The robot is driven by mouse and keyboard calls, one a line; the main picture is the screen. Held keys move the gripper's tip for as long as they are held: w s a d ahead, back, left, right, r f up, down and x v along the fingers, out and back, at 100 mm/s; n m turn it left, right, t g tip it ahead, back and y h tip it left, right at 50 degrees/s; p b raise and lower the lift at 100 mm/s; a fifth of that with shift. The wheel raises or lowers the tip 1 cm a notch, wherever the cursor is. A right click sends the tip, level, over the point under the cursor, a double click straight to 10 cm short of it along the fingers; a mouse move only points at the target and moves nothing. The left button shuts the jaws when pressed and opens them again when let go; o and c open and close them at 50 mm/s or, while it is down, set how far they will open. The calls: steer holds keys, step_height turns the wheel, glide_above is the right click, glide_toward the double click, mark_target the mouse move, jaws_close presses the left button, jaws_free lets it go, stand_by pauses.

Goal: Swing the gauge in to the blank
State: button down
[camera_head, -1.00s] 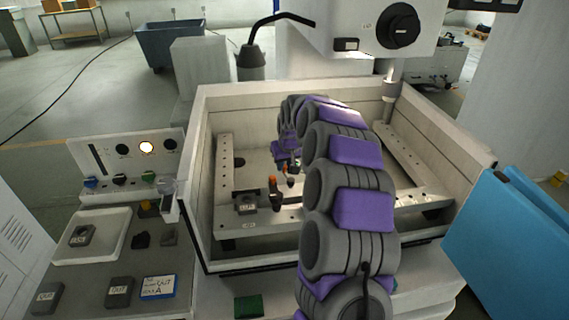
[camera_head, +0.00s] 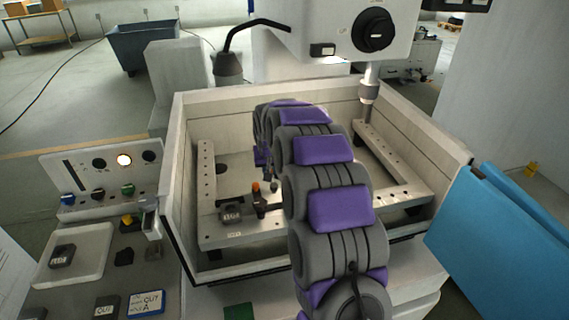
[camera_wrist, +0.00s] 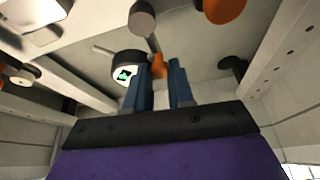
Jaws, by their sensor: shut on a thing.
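In the wrist view my gripper (camera_wrist: 160,85) has its two blue fingers close together around a slim part with an orange piece. This part joins a grey rod and a round gauge (camera_wrist: 124,72) with a dark rim and a green-and-black face beside the left finger. The contact is partly hidden. In the head view my arm reaches into the open tank, and its own links hide most of the gripper and gauge. A dark labelled block, apparently the blank (camera_head: 231,213), sits on the tank's front rail. An orange-topped dark clamp (camera_head: 257,198) stands just right of it.
The tank (camera_head: 187,250) has pale walls and perforated side rails. The machine head (camera_head: 340,35) overhangs its back. A blue panel (camera_head: 490,225) stands at right. At left are a control panel (camera_head: 100,178) and a white tray (camera_head: 88,245) holding another dark block.

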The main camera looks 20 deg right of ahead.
steer(key=shift+s+d+m+g+h, duration=0.2)
steer(key=shift+d+m+h, duration=0.25)
steer(key=shift+m, duration=0.85)
steer(key=shift+s+d+m+g+h, duration=0.15)
steer(key=shift+d+m+g+h, duration=0.25)
steer(key=shift+m, duration=0.9)
steer(key=shift+s+d+m+g+h, duration=0.2)
steer(key=shift+d+m+h, duration=0.2)
steer(key=shift+m, duration=0.9)
steer(key=c, duration=1)
jaws_free()
steer(key=shift+a, duration=0.1)
steer(key=p+v, duration=0.3)
steer(key=v, duration=1.4)
steer(key=shift+w+a+r, duration=0.1)
steer(key=shift+a, duration=0.1)
